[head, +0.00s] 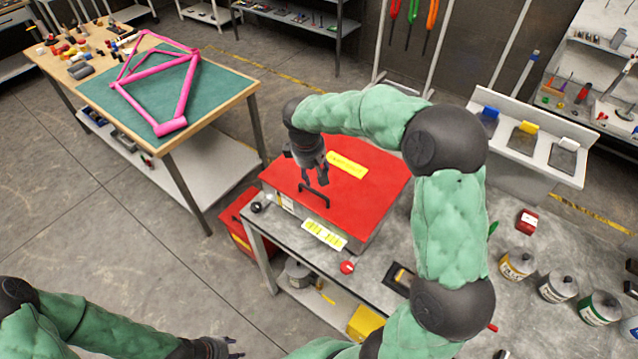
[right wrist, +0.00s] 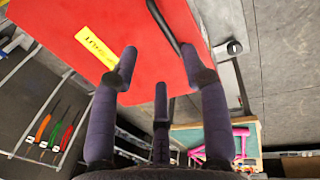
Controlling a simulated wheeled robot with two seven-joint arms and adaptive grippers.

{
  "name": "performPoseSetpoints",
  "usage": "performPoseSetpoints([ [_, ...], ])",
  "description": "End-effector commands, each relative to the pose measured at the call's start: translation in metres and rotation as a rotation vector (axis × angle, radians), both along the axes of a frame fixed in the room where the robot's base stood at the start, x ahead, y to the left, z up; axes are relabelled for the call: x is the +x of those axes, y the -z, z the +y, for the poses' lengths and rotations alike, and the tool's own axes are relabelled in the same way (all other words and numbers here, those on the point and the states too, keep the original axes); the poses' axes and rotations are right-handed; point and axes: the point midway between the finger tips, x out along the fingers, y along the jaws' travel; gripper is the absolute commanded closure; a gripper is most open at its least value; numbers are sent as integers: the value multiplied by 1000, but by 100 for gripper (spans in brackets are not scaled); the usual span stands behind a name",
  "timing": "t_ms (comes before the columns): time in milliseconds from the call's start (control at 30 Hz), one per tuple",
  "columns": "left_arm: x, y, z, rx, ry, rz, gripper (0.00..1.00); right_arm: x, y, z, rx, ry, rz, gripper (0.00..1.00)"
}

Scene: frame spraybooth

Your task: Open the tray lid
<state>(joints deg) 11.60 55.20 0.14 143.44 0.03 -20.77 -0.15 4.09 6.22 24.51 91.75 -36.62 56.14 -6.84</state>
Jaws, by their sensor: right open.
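The red tray lid (head: 375,190) lies flat on a grey box on the bench and looks closed. It has a black bar handle (head: 314,200) near its front edge and a yellow label. My right gripper (head: 318,178) is open just above and behind the handle. In the right wrist view its dark fingers (right wrist: 160,62) are spread over the red lid (right wrist: 100,30), and the black handle (right wrist: 163,25) runs past the right-hand fingertip; I cannot tell if they touch. My left gripper (head: 232,349) is low at the bottom edge, away from the tray; its jaws are unclear.
The grey bench (head: 375,264) carries a red knob (head: 347,267), a dark tray and several cans (head: 558,287) at right. A table with a green mat (head: 215,95) and pink bike frame (head: 165,127) stands at left.

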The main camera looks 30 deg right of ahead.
Motion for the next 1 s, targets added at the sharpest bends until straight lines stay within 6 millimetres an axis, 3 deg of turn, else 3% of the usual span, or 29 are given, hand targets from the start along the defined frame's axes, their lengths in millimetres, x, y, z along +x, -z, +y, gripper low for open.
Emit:
performPoseSetpoints([
  [167, 0, 1, 0, 0, 0, 0, 60, 0, 14, -4, -7, 0, 6, 54],
  [600, 0, 2, 0, 0, 0, 0, 60, 5, 85, -17, -5, 0, 6, 54],
  [800, 0, 2, 0, 0, 0, 0, 60, 7, 100, -20, -4, 1, 2, 54],
  [1000, 0, 2, 0, 0, 0, 0, 60, 8, 103, -21, -4, 0, 0, 54],
])
